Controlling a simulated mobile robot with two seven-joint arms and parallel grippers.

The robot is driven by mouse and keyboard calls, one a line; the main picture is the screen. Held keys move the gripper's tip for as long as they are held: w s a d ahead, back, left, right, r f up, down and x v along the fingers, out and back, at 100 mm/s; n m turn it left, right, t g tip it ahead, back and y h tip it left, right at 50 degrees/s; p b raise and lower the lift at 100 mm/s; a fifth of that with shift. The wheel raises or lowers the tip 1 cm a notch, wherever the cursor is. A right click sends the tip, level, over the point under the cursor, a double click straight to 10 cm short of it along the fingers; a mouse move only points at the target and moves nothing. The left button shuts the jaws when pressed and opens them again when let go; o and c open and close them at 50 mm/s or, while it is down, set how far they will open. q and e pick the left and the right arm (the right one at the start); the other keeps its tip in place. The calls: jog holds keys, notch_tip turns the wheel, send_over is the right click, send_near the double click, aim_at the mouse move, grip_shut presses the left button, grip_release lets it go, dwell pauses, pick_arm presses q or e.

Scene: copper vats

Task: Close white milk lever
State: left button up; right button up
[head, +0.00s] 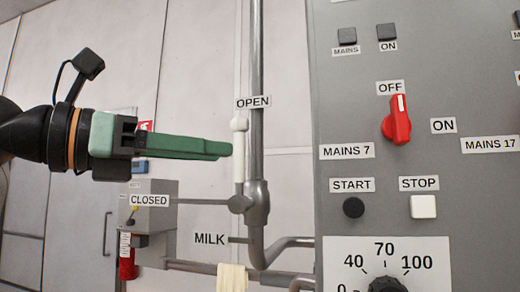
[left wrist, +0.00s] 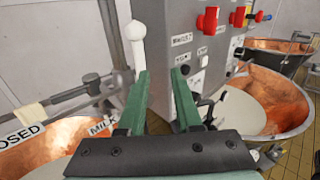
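The white milk lever (head: 239,158) stands upright at the valve on the grey pipe, its knob just below the OPEN sign (head: 253,102). The CLOSED sign (head: 149,200) is to the left of the valve, and the MILK sign (head: 209,239) is below. My left gripper (head: 229,150) reaches in from the left with green fingertips close beside the lever shaft; contact cannot be told. In the left wrist view the fingers (left wrist: 162,71) are apart with nothing between them. The white lever (left wrist: 137,45) shows there just left of the left fingertip. My right gripper is not in view.
A grey control panel (head: 445,70) with a red switch (head: 397,127) stands right of the pipe. A grey box (head: 160,190) is on the wall behind. Copper vats (left wrist: 290,95) show at both sides in the left wrist view. A pale cloth (head: 232,278) hangs below.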

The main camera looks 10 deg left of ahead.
aim_at(243, 163)
pick_arm(q)
jog(key=w+d+p, duration=0.1)
jog(key=w, duration=0.2)
jog(key=w+d+r+t+y+p, duration=0.1)
jog(key=w, duration=0.2)
jog(key=w+d+r+n+y+p, duration=0.1)
jog(key=w+d, duration=0.1)
jog(key=w, duration=0.1)
jog(key=shift+w+d+t, duration=0.1)
jog(key=shift+w+t, duration=0.1)
jog(key=shift+t, duration=0.1)
grip_shut()
dwell(1.4)
